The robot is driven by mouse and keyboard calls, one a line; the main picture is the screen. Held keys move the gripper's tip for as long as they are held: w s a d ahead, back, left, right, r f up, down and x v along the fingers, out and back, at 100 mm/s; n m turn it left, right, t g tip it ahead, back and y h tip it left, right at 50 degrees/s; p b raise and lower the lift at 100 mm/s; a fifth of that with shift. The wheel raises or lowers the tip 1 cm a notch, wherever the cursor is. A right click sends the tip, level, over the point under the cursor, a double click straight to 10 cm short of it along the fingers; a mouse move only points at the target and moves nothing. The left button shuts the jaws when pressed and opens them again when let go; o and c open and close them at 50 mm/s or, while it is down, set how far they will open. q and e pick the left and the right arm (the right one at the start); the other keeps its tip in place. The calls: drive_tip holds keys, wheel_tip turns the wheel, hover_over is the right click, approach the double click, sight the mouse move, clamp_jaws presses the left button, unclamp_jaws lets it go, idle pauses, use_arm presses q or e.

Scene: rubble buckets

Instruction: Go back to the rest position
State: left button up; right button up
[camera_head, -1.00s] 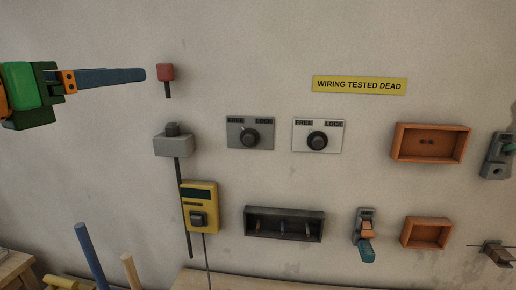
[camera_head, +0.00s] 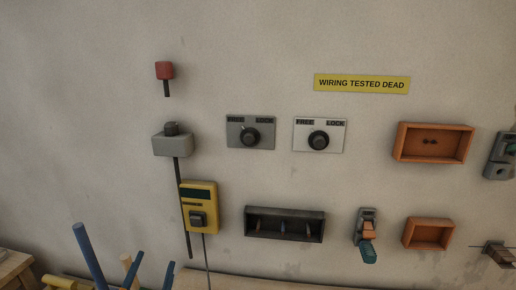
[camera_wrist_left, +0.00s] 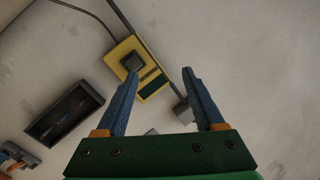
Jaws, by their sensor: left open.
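My left gripper (camera_head: 151,272) shows at the bottom left of the head view, with only its blue fingertips rising into the picture. In the left wrist view the left gripper (camera_wrist_left: 160,74) is open, its two blue fingers spread and nothing between them. It points up at the wall near the yellow box (camera_wrist_left: 140,70), apparently without touching it. The yellow box (camera_head: 199,220) hangs on the wall above and to the right of the fingertips in the head view. My right gripper is in no view.
The wall carries a red block (camera_head: 164,71), a grey box (camera_head: 173,146), two knob plates (camera_head: 250,132) (camera_head: 319,135), a dark tray (camera_head: 285,237) and orange boxes (camera_head: 433,156) (camera_head: 428,247). A blue rod (camera_head: 88,255) stands at the lower left. The upper left wall is clear.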

use_arm(q)
drive_tip(key=s+d+f+n+g+h, duration=0.1)
drive_tip(key=s+f+g, duration=0.3)
drive_tip(key=s+f, duration=0.3)
drive_tip(key=s+d+f+n+g, duration=0.1)
drive_tip(key=s+f+g, duration=0.3)
drive_tip(key=f, duration=0.6)
drive_tip(key=s+d+f+g+h, duration=0.1)
drive_tip(key=s+f+g, duration=0.2)
drive_tip(key=s, duration=0.3)
drive_tip(key=s+d+f+g+h, duration=0.1)
drive_tip(key=s+d+f+g, duration=0.15)
drive_tip(key=s, duration=0.35)
wheel_tip(320, 180, down, 17)
drive_tip(key=s+g, duration=0.1)
drive_tip(key=s, duration=0.1)
drive_tip(key=s+a+f+g, duration=0.1)
drive_tip(key=s+a+f, duration=0.2)
drive_tip(key=s+f, duration=0.7)
drive_tip(key=shift+s, duration=0.9)
drive_tip(key=shift+g, duration=0.25)
